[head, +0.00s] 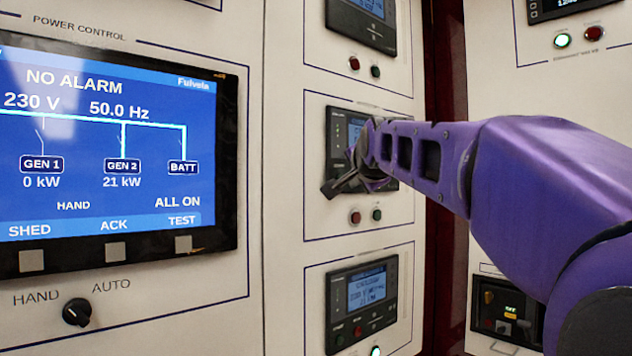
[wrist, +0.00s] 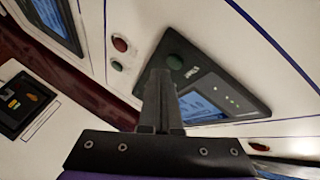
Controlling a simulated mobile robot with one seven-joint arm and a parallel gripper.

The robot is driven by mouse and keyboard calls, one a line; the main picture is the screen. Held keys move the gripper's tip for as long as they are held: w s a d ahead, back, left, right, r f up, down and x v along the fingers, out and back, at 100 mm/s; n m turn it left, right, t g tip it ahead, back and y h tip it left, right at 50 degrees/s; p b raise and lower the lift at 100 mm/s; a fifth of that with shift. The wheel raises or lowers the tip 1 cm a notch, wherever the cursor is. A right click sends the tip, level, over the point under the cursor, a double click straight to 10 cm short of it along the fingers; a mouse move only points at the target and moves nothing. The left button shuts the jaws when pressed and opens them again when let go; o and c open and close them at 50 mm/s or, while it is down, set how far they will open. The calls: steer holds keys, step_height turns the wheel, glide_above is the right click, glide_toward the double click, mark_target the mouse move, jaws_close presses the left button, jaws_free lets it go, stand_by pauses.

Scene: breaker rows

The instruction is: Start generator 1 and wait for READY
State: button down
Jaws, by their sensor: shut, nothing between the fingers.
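On the power control screen (head: 110,215) I read NO ALARM, 230 V, 50.0 Hz, GEN 1 0 kW, GEN 2 21 kW and HAND. My gripper (head: 330,189) is in front of the middle controller (head: 338,122) and hides much of its face and display. In the wrist view the shut, empty fingers (wrist: 160,78) are at the edge of that controller (wrist: 222,88), beside its dark green button (wrist: 174,62). I cannot tell whether they touch it. No READY text is legible.
Another controller (head: 362,305) sits below, with a lit green lamp (head: 375,351); one more (head: 362,22) is above. A HAND/AUTO knob (head: 76,312) is at lower left. A switch box (head: 505,308) is at lower right, behind my arm.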

steer(key=shift+s+d+r+b, duration=0.1)
steer(key=shift+s+d+b, duration=0.2)
steer(key=shift+s+d, duration=0.3)
steer(key=shift+s+d+r+b, duration=0.1)
steer(key=shift+s+d+b, duration=0.25)
steer(key=shift+s, duration=0.5)
steer(key=shift+s+d+b, duration=0.3)
steer(key=shift+s+d, duration=0.2)
steer(key=shift+s, duration=0.2)
steer(key=shift+w+a, duration=0.1)
